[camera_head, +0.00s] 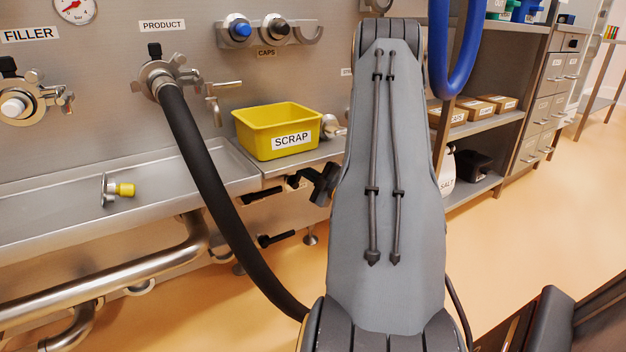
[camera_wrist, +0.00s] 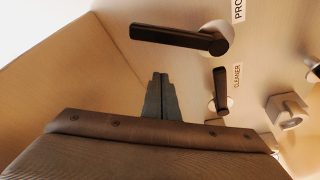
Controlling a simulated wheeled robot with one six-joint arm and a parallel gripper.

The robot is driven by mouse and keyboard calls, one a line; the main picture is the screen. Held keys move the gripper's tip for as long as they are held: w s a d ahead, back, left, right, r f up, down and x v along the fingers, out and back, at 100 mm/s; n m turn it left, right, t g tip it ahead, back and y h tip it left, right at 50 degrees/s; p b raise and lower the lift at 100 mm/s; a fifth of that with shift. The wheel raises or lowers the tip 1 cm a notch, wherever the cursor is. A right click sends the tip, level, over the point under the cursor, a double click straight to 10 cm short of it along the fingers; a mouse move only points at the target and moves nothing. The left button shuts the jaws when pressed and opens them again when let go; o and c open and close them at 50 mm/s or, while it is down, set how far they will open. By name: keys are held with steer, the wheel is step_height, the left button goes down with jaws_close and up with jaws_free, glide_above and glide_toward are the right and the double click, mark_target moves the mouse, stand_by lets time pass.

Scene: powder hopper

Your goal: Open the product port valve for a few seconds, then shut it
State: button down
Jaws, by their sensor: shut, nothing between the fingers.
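In the wrist view, a black lever handle (camera_wrist: 175,38) on a pale round boss sits beside a label cut off after "PRO". The lever points left across the picture. My gripper (camera_wrist: 160,78) is shut and empty, with its fingertips below this lever in the picture and apart from it. In the head view, the PRODUCT port (camera_head: 160,75) is a steel fitting on the wall panel with a thick black hose (camera_head: 205,170) attached.
A yellow SCRAP bin (camera_head: 275,130) stands on the steel ledge. The FILLER port (camera_head: 20,105) is at far left. Open floor lies right.

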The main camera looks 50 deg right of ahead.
steer(key=shift+w+d+f+b, duration=0.1)
steer(key=shift+d+f+b, duration=0.35)
steer(key=shift+d+b, duration=0.3)
steer(key=shift+w+d+f+b, duration=0.1)
steer(key=shift+d+f+b, duration=0.4)
steer(key=shift+d, duration=0.45)
steer(key=shift+r, duration=0.1)
